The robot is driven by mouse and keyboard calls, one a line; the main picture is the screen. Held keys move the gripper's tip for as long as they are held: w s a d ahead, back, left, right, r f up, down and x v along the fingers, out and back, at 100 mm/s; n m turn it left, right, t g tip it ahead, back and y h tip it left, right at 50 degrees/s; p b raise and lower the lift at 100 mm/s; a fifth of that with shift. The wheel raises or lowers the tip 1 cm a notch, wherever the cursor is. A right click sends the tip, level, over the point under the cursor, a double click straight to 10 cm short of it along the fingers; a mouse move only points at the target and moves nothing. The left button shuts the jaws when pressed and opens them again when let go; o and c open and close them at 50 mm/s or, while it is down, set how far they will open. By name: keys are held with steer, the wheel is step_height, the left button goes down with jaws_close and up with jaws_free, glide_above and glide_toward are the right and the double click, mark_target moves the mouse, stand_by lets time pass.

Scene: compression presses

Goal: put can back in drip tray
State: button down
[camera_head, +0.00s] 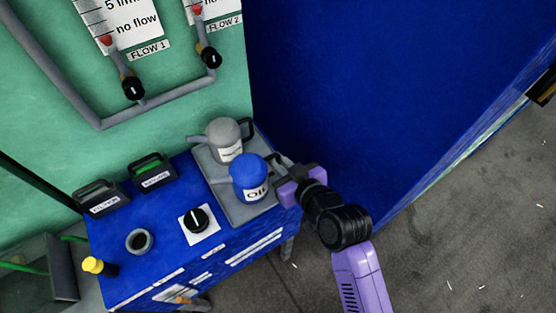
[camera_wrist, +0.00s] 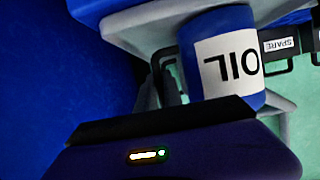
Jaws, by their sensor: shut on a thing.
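The blue oil can (camera_head: 249,178), with a white OIL label, is over the front part of the grey drip tray (camera_head: 254,213). I cannot tell whether its base touches the tray. My gripper (camera_head: 279,170) comes from the right and is shut on the blue can at its right side; the grasped part is mostly hidden. In the wrist view the blue can (camera_wrist: 262,100) shows close beyond the dark gripper edge, with its label upside down. A grey can (camera_head: 224,140) with a white label stands on the tray behind the blue can.
The tray sits at the right end of a blue bench (camera_head: 150,262). A black knob (camera_head: 197,219), a round port (camera_head: 139,241) and two black-handled boxes (camera_head: 152,172) lie to the left. A blue wall (camera_head: 350,90) rises behind my arm. Open floor (camera_head: 450,240) is at right.

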steer(key=c, duration=1.5)
jaws_free()
steer(key=shift+f, duration=0.1)
steer(key=shift+s+r, duration=0.1)
steer(key=shift+r, duration=0.1)
steer(key=b+v, duration=0.1)
steer(key=v, duration=1)
steer(key=shift+s+d+r+b, duration=0.2)
steer(key=shift+s+b, duration=0.05)
steer(key=shift+b, duration=0.05)
